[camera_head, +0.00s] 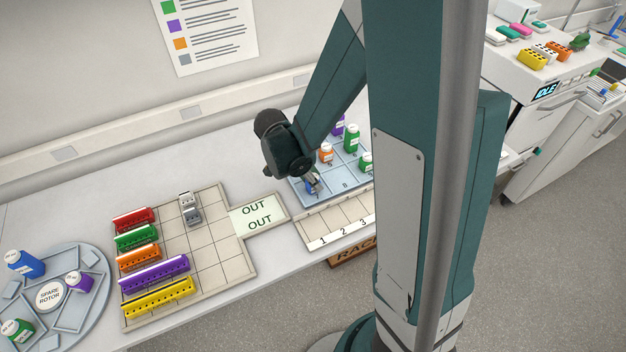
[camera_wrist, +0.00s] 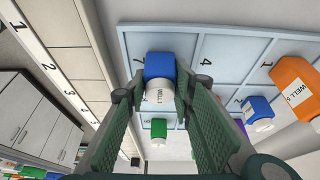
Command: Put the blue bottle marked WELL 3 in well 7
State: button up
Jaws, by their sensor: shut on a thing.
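In the head view the bottle (camera_head: 312,187) shows at the near left corner of the light blue well tray (camera_head: 326,192), under my gripper (camera_head: 311,178). In the wrist view it is beside the 7 marking on the tray (camera_wrist: 215,48); the 4 marking is to its right. I cannot tell whether its base touches the tray. My arm hides the tray's right part.
On the tray stand an orange bottle (camera_head: 326,153), a purple bottle (camera_head: 338,127) and green bottles (camera_head: 352,138). The wrist view shows another blue bottle (camera_wrist: 257,113). A numbered strip (camera_head: 335,229) lies in front. Left are a rack board (camera_head: 215,252) and a spare rotor (camera_head: 93,262) with bottles.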

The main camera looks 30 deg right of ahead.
jog(key=shift+f, duration=0.2)
jog(key=o, duration=0.9)
jog(key=shift+r, duration=0.3)
jog(key=p+v, duration=0.1)
jog(key=v, duration=1.1)
jog(key=s+a+r+n+t+y, duration=0.4)
jog(key=s+r+n+t, duration=0.3)
jog(key=s+r+n, duration=0.6)
jog(key=shift+s+r+n, duration=0.35)
jog(key=shift+r+n, duration=0.45)
jog(key=shift+n, duration=1.7)
